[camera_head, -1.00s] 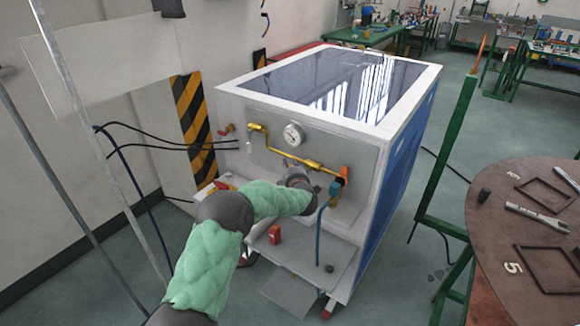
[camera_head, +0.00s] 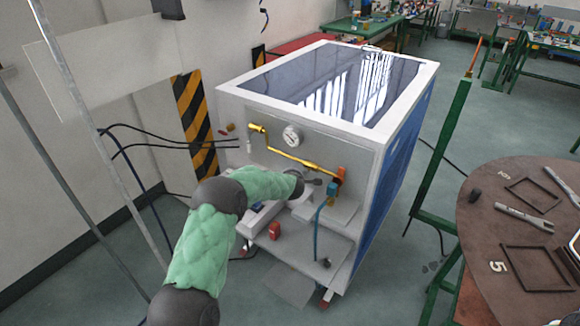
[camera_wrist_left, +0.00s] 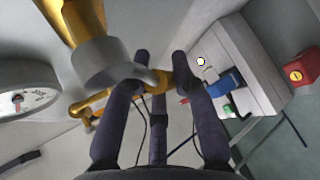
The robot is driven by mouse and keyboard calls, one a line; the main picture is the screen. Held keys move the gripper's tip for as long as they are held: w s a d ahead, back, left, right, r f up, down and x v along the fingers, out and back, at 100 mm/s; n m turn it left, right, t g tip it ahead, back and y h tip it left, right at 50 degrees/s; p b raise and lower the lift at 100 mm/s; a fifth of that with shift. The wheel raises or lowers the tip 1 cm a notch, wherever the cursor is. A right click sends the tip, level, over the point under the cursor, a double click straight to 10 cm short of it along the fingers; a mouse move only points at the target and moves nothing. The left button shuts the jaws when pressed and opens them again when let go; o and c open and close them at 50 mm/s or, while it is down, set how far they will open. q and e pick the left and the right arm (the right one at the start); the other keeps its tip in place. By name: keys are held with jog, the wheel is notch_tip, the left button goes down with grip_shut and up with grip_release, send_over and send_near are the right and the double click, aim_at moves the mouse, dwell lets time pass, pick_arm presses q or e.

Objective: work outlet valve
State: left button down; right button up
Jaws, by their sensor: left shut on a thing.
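The generator's front panel (camera_head: 262,113) carries a yellow pipe (camera_head: 283,151) and, at its right end, a teal fitting (camera_head: 332,190) with an orange-red part (camera_head: 342,173). My left gripper (camera_head: 318,181) is just left of that fitting. My left gripper is shut on what looks like the valve's handle (camera_wrist_left: 158,78), between the fingertips. The fingers partly hide the grip. My right gripper is not in view.
A round gauge (camera_head: 292,136) sits above the pipe. A red box (camera_head: 275,230) stands on the lower shelf (camera_head: 295,250), below my arm. Black cables (camera_head: 170,146) run at the left. A round brown table (camera_head: 490,225) and a green post (camera_head: 440,150) stand right.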

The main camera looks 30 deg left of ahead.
pick_arm(q)
jog(key=shift+s+d+f+n+g+h+p, duration=0.15)
jog(key=shift+d+f+n+h+p, duration=0.3)
jog(key=shift+d+n+h+p, duration=1.35)
jog(key=shift+w+a+f+m+g+h+p, duration=0.2)
jog(key=shift+f+h+p, duration=0.5)
jog(key=shift+p, duration=2.5)
jog(key=shift+s+d+f+n+g+h+p, duration=0.25)
jog(key=shift+d+n+h+p, duration=0.6)
jog(key=shift+h+p, duration=1.15)
jog(key=shift+d+y+p, duration=0.15)
jog(key=shift+y+p, duration=0.25)
jog(key=shift+p, duration=0.05)
jog(key=c, duration=1)
grip_release()
jog(key=shift+f, duration=0.1)
jog(key=v, duration=1.2)
